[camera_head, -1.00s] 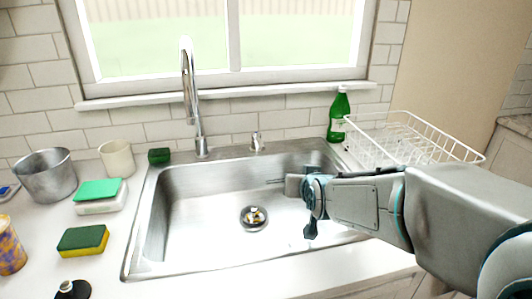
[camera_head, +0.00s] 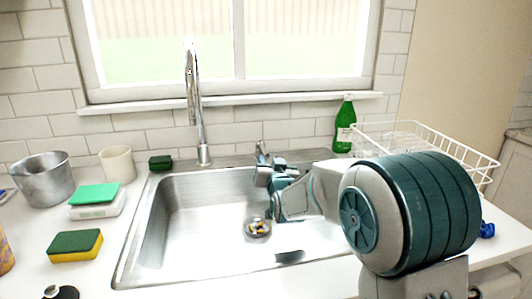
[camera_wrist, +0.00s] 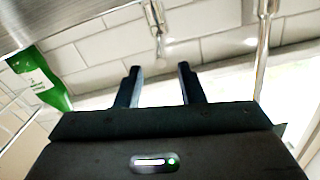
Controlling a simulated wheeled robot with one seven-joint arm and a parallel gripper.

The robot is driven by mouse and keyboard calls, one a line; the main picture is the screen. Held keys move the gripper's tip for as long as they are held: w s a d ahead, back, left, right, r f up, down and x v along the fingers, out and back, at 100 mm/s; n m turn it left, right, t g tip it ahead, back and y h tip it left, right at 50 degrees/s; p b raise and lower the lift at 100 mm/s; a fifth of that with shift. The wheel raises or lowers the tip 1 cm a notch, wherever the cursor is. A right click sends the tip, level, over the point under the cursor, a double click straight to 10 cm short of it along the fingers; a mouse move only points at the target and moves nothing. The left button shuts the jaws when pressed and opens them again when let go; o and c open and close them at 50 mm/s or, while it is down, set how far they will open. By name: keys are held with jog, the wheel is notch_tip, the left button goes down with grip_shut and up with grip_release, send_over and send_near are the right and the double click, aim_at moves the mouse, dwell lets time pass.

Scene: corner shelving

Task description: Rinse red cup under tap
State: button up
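No red cup shows in either current view. The chrome tap (camera_head: 194,95) rises behind the sink, and I cannot make out any water running from it. Its separate small handle (camera_head: 259,148) stands to the right on the sink's back ledge. My gripper (camera_head: 263,165) is at the back of the sink, close to this handle, partly hidden by my arm. In the wrist view my gripper (camera_wrist: 159,72) has its two dark fingers apart with nothing between them. The handle (camera_wrist: 155,22) lies beyond the fingertips, and the tap (camera_wrist: 264,45) is to the right.
The steel sink (camera_head: 185,225) has a drain (camera_head: 257,228) with small yellowish bits. A green bottle (camera_head: 344,125) and white dish rack (camera_head: 450,145) stand at right. A metal pot (camera_head: 43,182), white cup (camera_head: 117,164) and sponges (camera_head: 75,246) are at left. A window is behind.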

aim_at(263, 146)
jog(key=x, duration=0.6)
jog(key=shift+w+a, duration=0.1)
jog(key=shift+w, duration=0.3)
grip_shut()
